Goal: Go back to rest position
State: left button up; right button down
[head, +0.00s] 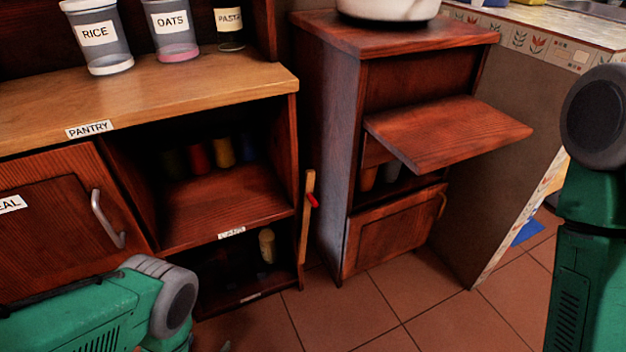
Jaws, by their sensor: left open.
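My left arm comes in at the lower left, in front of the pantry cabinet. Only a small part of my left gripper (222,347) shows at the bottom edge. It is open, and no object shows in it; most of it is cut off. My right arm stands along the right edge, and its gripper is out of view.
The pantry cabinet (230,88) has an open shelf with several jars. Labelled RICE (97,35), OATS (172,30) and PASTA (229,25) containers stand on top. A wooden flap (450,130) sticks out from the narrow cabinet (325,150). The tiled floor (390,310) is clear.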

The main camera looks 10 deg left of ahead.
pick_arm(q)
jog(key=s+d+r+g, duration=0.2)
jog(key=s+r+g, duration=0.4)
jog(key=s+r, duration=0.3)
jog(key=s+d+r+g, duration=0.2)
jog(key=s+r+g, duration=0.45)
jog(key=r, duration=0.45)
notch_tip(320, 180, up, 17)
jog(key=p, duration=1.8)
jog(key=shift+s+a+r, duration=0.2)
jog(key=shift+s+a, duration=0.05)
jog(key=shift+a, duration=0.05)
